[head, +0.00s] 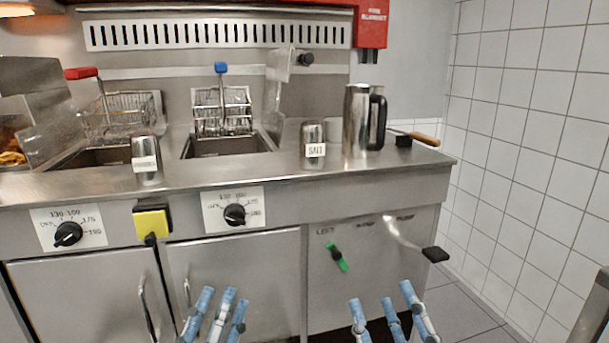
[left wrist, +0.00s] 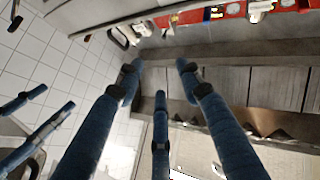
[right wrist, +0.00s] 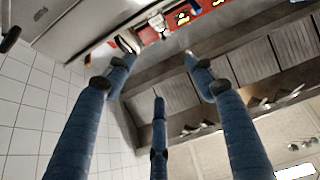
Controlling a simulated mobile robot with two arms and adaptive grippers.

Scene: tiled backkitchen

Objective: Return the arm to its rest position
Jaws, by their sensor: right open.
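My left gripper (head: 222,298) is low in the head view, in front of the fryer cabinet doors. Its blue fingers are spread, and nothing is between them in the left wrist view (left wrist: 158,78). My right gripper (head: 382,300) is to its right at about the same height, in front of the cabinet's lower right panel. Its fingers are also spread and empty in the right wrist view (right wrist: 158,75). Neither gripper appears to touch anything. Most of both arms is out of the head view.
The steel counter (head: 380,172) holds a salt shaker (head: 314,147), another shaker (head: 146,163) and a steel jug (head: 358,120). Fryer baskets (head: 222,112) stand behind. A black-ended lever (head: 434,254) and a green handle (head: 337,257) stick out from the front. A tiled wall (head: 530,130) bounds the right.

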